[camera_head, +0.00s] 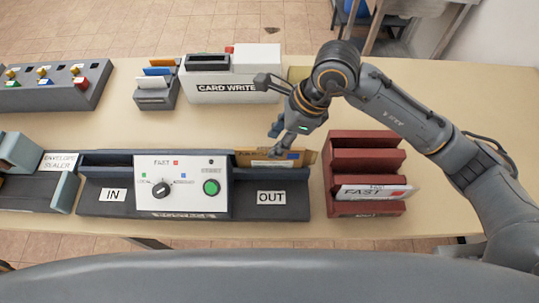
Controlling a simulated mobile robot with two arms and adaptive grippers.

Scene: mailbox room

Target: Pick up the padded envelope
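A tan padded envelope (300,157) stands on edge in the OUT side of the grey machine (270,213), with a blue patch on its face and its lower part hidden in the slot. My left gripper is out of view.
A dark red rack (367,145) with a white FAST envelope (370,192) stands right of the machine. A card writer (235,84), an envelope holder (154,97) and a button panel (50,94) stand behind. An envelope sealer (57,162) is at left. Bare table lies between the rows.

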